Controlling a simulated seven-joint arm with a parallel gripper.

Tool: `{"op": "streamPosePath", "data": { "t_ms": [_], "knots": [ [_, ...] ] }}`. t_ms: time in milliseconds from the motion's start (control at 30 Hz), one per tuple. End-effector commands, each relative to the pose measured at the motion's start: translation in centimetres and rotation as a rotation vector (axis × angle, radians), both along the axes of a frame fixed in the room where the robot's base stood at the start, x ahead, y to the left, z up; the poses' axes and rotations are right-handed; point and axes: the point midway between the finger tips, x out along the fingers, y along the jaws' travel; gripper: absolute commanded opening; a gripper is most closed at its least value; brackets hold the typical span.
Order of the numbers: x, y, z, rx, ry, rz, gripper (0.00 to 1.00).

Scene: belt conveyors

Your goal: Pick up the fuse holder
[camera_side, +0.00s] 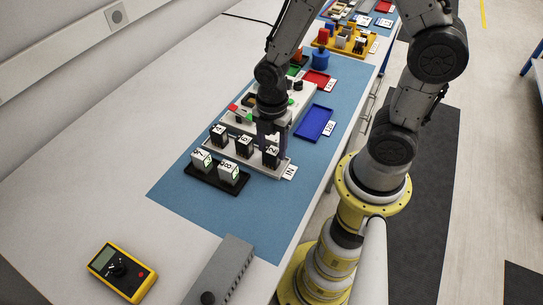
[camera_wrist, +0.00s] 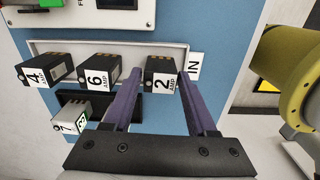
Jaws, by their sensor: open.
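Three black fuse holders with white number labels stand in a row on a light grey tray (camera_side: 285,172), marked IN. They are the 4 AMP holder (camera_wrist: 38,72), the 6 AMP holder (camera_wrist: 98,70) and the 2 AMP holder (camera_wrist: 161,76). My gripper (camera_wrist: 162,85) is open, with its two purple fingers on either side of the 2 AMP holder. In the side view my gripper (camera_side: 271,145) points down over that holder (camera_side: 271,157). I cannot tell whether the fingers touch it.
A blue tray (camera_side: 315,123) and a red tray (camera_side: 316,80) lie beyond. A yellow multimeter (camera_side: 122,271) and a grey box (camera_side: 222,272) are nearer. The blue mat's front is clear.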

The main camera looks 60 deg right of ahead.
Motion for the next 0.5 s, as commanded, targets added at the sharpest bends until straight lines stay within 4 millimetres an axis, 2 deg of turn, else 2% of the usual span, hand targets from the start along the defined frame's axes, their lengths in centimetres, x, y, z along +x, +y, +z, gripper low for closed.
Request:
{"op": "streamPosePath", "data": {
  "t_ms": [100, 200, 500],
  "knots": [
    [-0.1, 0.4, -1.8, -0.001, 0.005, 0.001, 0.57],
    [-0.1, 0.3, -2.8, 0.0, 0.004, 0.0, 0.57],
    [0.0, 0.3, -3.3, 0.0, 0.0, -0.001, 0.57]
  ]
}}
